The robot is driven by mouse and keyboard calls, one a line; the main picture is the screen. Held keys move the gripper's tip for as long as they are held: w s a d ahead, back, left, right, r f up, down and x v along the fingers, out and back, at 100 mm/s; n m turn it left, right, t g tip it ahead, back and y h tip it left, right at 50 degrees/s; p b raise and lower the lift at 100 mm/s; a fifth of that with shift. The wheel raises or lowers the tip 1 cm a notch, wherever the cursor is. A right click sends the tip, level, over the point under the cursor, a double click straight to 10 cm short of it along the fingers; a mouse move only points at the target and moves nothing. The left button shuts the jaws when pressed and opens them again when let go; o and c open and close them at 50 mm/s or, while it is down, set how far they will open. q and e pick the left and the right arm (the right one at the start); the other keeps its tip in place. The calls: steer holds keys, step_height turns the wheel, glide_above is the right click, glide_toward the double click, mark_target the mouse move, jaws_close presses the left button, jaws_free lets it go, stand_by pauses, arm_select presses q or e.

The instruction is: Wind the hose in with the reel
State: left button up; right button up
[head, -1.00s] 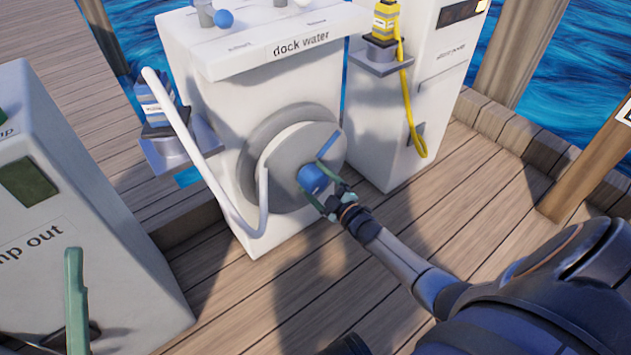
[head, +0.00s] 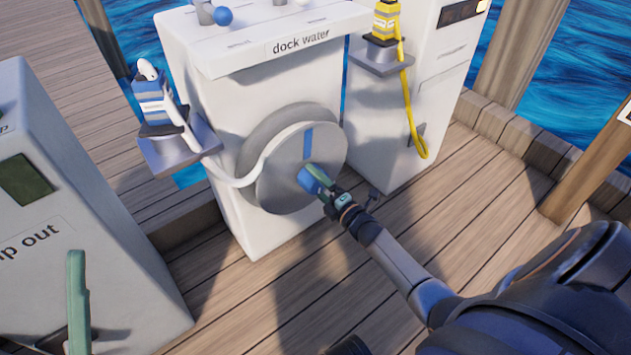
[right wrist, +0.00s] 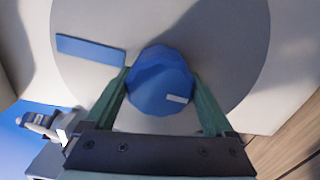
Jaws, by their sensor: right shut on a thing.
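The grey round reel (head: 280,185) is on the front of the white "dock water" cabinet (head: 240,100). A blue knob (head: 305,181) stands out from its face, and a blue stripe (head: 307,143) points up toward the rim. My right gripper (head: 319,181) is shut on the knob; the right wrist view shows a green finger on each side of the knob (right wrist: 158,72). The white hose (head: 237,180) runs from the reel to the nozzle (head: 150,90) in the left bracket, without a hanging loop. One green finger of my left gripper (head: 77,300) shows at lower left; its opening is hidden.
A "pump out" cabinet (head: 90,220) stands at left. Right of the reel is another white cabinet (head: 395,125) with a yellow cable (head: 410,110). A wooden post (head: 590,160) is at right. The deck (head: 480,220) in front is mostly clear.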

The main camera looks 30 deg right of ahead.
steer(key=shift+s+f+n, duration=0.1)
steer(key=shift+n, duration=0.5)
steer(key=o, duration=1.1)
steer(key=shift+s+p, duration=0.3)
steer(key=shift+s, duration=0.15)
steer(key=s+p, duration=0.1)
steer(key=s, duration=0.2)
steer(key=s+p, duration=0.1)
steer(key=s, duration=0.3)
steer(key=s+d+p, duration=0.1)
steer(key=s, duration=0.3)
steer(key=shift+s+p, duration=0.25)
steer(key=shift+p, duration=0.05)
